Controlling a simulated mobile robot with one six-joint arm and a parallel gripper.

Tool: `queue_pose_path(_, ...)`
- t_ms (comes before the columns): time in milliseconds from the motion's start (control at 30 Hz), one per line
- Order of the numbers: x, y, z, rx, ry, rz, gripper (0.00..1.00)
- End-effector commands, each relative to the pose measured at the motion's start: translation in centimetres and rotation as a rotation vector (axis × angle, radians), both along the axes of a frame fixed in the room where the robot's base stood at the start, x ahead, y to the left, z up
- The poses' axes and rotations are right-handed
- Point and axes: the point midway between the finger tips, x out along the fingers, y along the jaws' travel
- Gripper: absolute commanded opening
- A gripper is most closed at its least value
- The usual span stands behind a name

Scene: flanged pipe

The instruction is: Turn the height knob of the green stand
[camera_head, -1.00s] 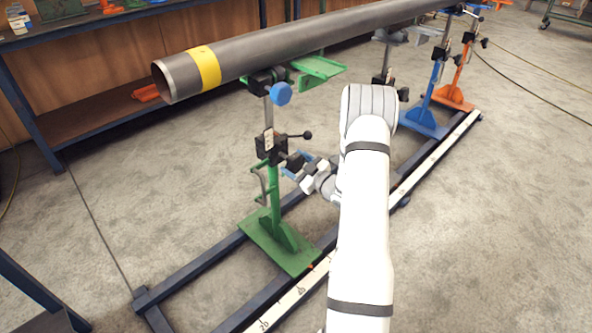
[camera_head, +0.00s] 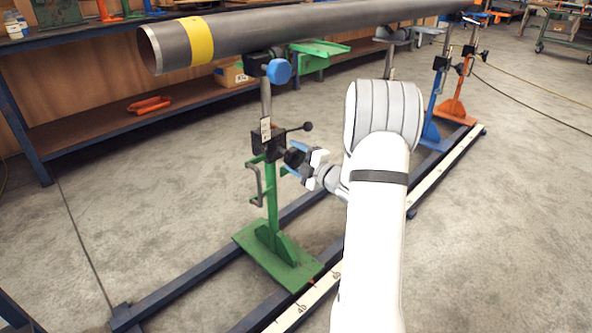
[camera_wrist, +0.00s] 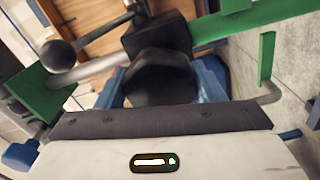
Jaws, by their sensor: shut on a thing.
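The green stand (camera_head: 272,208) stands upright on the floor rails and carries a grey pipe (camera_head: 300,30) with a yellow band. Its black height knob (camera_head: 294,157) sticks out to the right of the black clamp block on the post. In the wrist view the knob (camera_wrist: 158,78) fills the middle, with blue finger parts on both sides of it. My gripper (camera_head: 291,161) reaches in from the right and is shut on the knob. The fingertips are partly hidden behind the knob in the wrist view.
A blue knob (camera_head: 278,71) sits below the pipe. Blue and orange stands (camera_head: 455,107) are farther right. Open floor lies left.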

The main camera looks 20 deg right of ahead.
Motion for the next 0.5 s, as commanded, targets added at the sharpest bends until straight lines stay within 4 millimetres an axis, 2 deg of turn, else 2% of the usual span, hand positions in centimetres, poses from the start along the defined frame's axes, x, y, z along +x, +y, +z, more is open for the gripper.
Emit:
queue_pose_path(33,0.01,-0.07,-0.48,-0.042,-0.018,-0.002,0.39)
queue_pose_path(500,0.01,0.01,0.03,-0.423,-0.153,0.000,0.39)
